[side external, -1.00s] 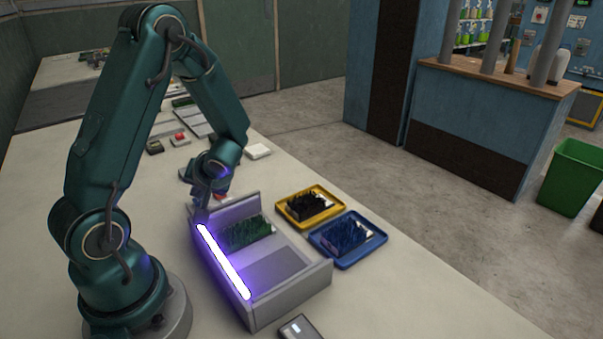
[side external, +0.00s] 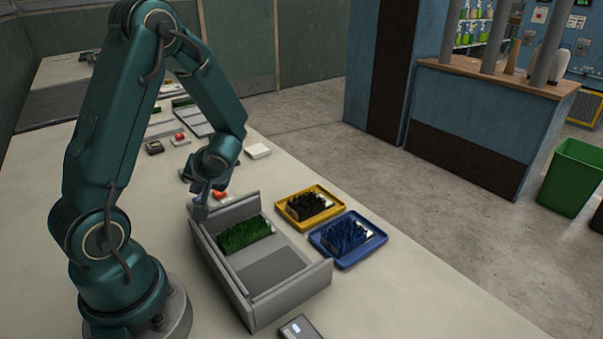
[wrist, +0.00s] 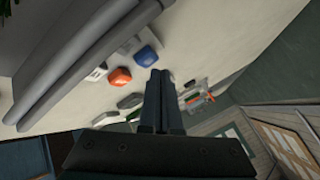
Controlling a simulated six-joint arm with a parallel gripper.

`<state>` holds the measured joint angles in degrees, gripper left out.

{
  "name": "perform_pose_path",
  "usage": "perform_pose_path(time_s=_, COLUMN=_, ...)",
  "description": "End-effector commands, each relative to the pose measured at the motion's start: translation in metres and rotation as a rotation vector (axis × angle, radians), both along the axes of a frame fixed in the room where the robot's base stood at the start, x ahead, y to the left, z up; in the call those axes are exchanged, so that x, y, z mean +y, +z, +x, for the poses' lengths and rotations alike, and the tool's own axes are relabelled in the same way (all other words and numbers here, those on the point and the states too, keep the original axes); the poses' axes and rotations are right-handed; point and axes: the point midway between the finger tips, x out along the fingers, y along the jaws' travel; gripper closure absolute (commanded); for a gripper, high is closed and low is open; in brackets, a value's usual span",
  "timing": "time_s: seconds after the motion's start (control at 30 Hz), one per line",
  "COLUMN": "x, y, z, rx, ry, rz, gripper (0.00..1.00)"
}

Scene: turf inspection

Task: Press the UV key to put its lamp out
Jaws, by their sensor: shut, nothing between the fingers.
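The UV lamp (side external: 224,262), a strip along the left wall of the grey inspection box (side external: 295,287), is dark in the side view. My gripper (side external: 204,203) is shut and empty, pointing down at the box's far left corner. In the wrist view, the shut fingertips (wrist: 160,75) lie beside a blue key (wrist: 148,57). Key labels are unreadable. I cannot tell whether the fingertips touch a key.
Green turf (side external: 246,235) lies in the box. A yellow tray (side external: 283,212) with dark turf and a blue tray (side external: 343,263) with blue turf stand to its right. A small grey device (side external: 300,328) lies in front. A box with a red button (side external: 180,138) stands farther back.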

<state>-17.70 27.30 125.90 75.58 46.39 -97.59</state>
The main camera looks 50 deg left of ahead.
Motion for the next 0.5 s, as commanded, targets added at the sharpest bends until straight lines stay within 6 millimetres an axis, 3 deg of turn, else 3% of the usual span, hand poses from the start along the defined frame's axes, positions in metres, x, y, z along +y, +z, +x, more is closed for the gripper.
perform_pose_path(time_s=0.27, x=0.0, y=0.001, z=0.0, rx=0.001, ry=0.0, rz=0.001, gripper=1.0)
perform_pose_path(time_s=0.5, x=0.001, y=0.021, z=0.0, rx=-0.005, ry=0.003, rz=0.003, gripper=1.0)
